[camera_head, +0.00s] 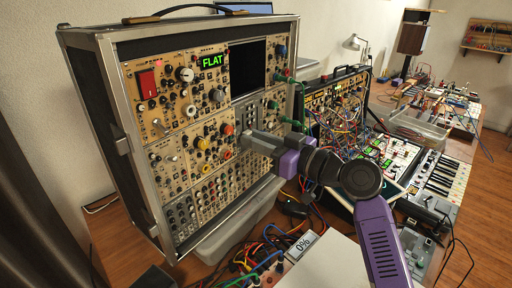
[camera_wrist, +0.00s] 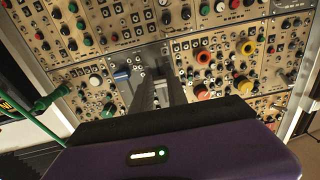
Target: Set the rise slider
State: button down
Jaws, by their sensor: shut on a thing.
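The modular synth case (camera_head: 110,95) stands upright on the table at the left. My gripper (camera_head: 250,141) reaches in from the right, its grey fingers against the panel below the dark screen. In the wrist view, my gripper (camera_wrist: 155,72) is closed at a narrow slider panel (camera_wrist: 138,58). The rise slider's cap is hidden between the fingertips, and its label cannot be read. A blue cap (camera_wrist: 122,74) sits just left of the fingers. A small white display (camera_head: 303,245) reads "0%".
Green plugs and cables (camera_head: 290,121) stick out from the case's right side near my wrist. Coloured knobs (camera_wrist: 203,57) crowd the panel beside the fingers. A tangle of cables (camera_head: 265,250) lies below. A second patched synth (camera_head: 335,95) and a keyboard (camera_head: 445,175) stand to the right.

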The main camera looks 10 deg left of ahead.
notch_tip(320, 180, up, 5)
jog(key=shift+f, duration=0.15)
jog(key=c, duration=1.3)
grip_release()
jog(key=shift+f, duration=0.1)
jog(key=shift+s+d, duration=0.15)
jog(key=shift+d, duration=0.2)
send_near(243, 117)
jog(key=shift+b+v, duration=0.45)
jog(key=shift+v, duration=0.45)
